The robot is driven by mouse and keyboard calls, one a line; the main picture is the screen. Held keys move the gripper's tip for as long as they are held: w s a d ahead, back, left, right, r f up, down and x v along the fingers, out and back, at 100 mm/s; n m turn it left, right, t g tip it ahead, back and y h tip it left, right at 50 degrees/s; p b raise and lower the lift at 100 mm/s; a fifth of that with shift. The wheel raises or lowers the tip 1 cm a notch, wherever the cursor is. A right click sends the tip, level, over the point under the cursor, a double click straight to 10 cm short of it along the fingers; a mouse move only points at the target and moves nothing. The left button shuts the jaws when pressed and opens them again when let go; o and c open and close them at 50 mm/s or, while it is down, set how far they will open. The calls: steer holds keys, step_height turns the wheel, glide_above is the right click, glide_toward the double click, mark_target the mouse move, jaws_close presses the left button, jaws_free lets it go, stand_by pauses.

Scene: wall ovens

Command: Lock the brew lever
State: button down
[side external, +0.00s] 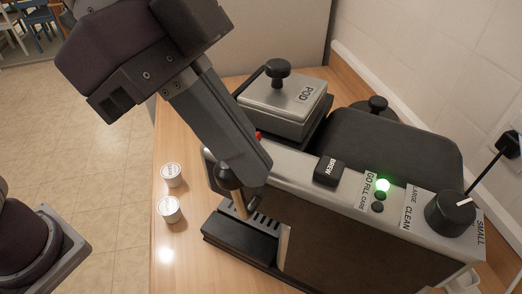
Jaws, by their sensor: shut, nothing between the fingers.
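A coffee machine (360,235) with metal top edges and a dark body stands on the wooden counter. A black block marked BREW (328,171) sits on its top panel. A dark ball knob (229,176) on a short metal rod stands at the machine's left front, above the slotted drip tray (240,245). I cannot tell for certain which of these is the brew lever. My gripper (256,182) is shut and empty, pointing down right beside the ball knob; I cannot tell whether they touch. It hides part of the machine's left end.
A lidded box marked POD (283,98) with a black knob is behind. A lit green lamp (382,186) and a dial (450,213) marked SMALL and LARGE are on the right. Two white pods (171,175) stand on the counter at left. A tiled wall closes off the right.

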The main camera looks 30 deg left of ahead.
steer(key=shift+a+h, duration=0.5)
steer(key=shift+a, duration=0.3)
steer(key=a+f, duration=0.5)
steer(key=a, duration=0.2)
steer(key=shift+s+a+f, duration=0.2)
steer(key=shift+s+f, duration=0.1)
steer(key=shift+f, duration=0.05)
steer(key=shift+w, duration=0.1)
step_height(320, 180, up, 6)
steer(key=w, duration=0.1)
steer(key=s+a+f, duration=0.1)
steer(key=a, duration=0.7)
steer(key=shift+a+f, duration=0.2)
steer(key=shift+f, duration=0.2)
